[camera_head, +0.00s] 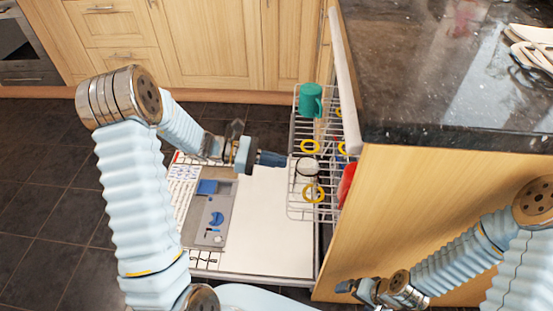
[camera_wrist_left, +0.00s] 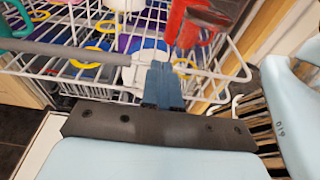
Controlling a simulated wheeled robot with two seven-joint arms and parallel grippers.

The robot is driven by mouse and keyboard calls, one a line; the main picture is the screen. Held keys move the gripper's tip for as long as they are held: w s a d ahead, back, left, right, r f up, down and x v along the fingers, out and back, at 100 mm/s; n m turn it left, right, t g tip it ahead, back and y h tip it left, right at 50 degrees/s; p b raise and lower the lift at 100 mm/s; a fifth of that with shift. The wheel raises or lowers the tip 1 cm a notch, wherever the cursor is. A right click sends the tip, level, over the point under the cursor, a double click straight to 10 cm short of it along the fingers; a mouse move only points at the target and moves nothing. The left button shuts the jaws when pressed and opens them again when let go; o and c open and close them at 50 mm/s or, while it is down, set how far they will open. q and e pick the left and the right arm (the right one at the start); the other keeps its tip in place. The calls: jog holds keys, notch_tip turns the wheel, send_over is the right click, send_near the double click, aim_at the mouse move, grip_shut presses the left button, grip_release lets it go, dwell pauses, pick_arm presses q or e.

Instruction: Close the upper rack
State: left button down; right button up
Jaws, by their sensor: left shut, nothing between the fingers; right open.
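The upper rack (camera_head: 292,172) is a white wire rack holding a green mug (camera_head: 310,100), yellow rings and a red item. It sticks out past the cabinet side, above the open dishwasher door (camera_head: 265,225). My left gripper (camera_head: 284,159) is shut and empty, with its fingertips at the rack's outer left edge. In the left wrist view the blue fingertips (camera_wrist_left: 164,85) overlap the rack's front wires (camera_wrist_left: 90,78); whether they touch cannot be told. My right gripper (camera_head: 350,288) is open, low beside the wooden cabinet panel, away from the rack.
A dark granite countertop (camera_head: 430,85) overhangs on the right, with white items at its far corner. The wooden side panel (camera_head: 400,200) stands beside the rack. Wooden cabinets (camera_head: 200,40) line the back. Dark tiled floor (camera_head: 50,190) is clear on the left.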

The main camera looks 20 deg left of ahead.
pick_arm(q)
jog(key=b, duration=0.3)
send_over(338, 179)
jog(key=shift+f, duration=0.1)
jog(key=shift+w+d, duration=0.2)
jog(key=shift+d, duration=0.45)
jog(key=shift+r, duration=0.2)
